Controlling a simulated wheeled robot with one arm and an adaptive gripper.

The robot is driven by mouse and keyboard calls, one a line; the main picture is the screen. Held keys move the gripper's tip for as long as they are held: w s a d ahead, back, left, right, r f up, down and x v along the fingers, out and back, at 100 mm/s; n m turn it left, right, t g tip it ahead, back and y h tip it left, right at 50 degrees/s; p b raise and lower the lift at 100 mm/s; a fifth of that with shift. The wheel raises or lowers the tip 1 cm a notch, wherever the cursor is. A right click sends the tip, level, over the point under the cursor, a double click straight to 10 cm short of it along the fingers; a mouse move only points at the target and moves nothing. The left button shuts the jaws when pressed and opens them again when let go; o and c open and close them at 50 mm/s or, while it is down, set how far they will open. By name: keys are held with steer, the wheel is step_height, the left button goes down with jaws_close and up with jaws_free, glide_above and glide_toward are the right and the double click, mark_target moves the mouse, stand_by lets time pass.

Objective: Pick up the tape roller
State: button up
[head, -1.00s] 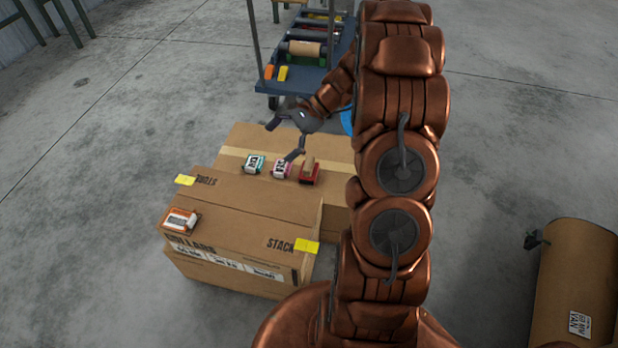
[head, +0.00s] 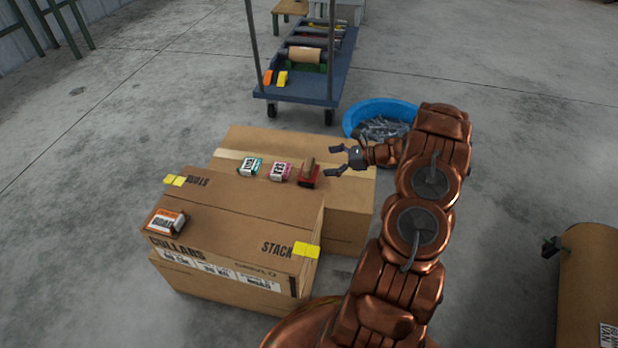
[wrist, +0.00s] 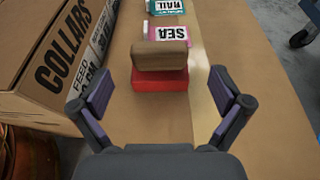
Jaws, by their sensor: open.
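The red block with a tan wooden top, which looks like the tape roller (head: 308,178), sits on the back cardboard box at the right end of a short row of small items. In the wrist view it is straight ahead, with its wooden bar (wrist: 160,56) above the red base (wrist: 160,80). My gripper (head: 332,161) is open and empty, just to its right in the head view, fingers pointing at it. In the wrist view the two fingers of my gripper (wrist: 160,92) stand wide on either side of the red base, apart from it.
A pink-and-white SEA pack (head: 281,172) and a green-and-white pack (head: 251,167) stand beside it in line. The taller front box (head: 240,215) bears an orange-and-white pack (head: 166,221). A blue tub (head: 352,118) and a cart (head: 300,95) stand behind.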

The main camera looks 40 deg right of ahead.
mark_target(313, 164)
steer(key=shift+w+a+f, duration=0.1)
steer(key=shift+w+f, duration=0.2)
steer(key=shift+f, duration=0.15)
steer(key=shift+b+x, duration=0.45)
steer(key=shift+x, duration=0.55)
steer(key=shift+b+x, duration=0.65)
steer(key=shift+x, duration=0.45)
steer(key=shift+b+x, duration=0.4)
steer(key=shift+x, duration=0.95)
steer(key=shift+s+a, duration=0.1)
steer(key=c, duration=1.2)
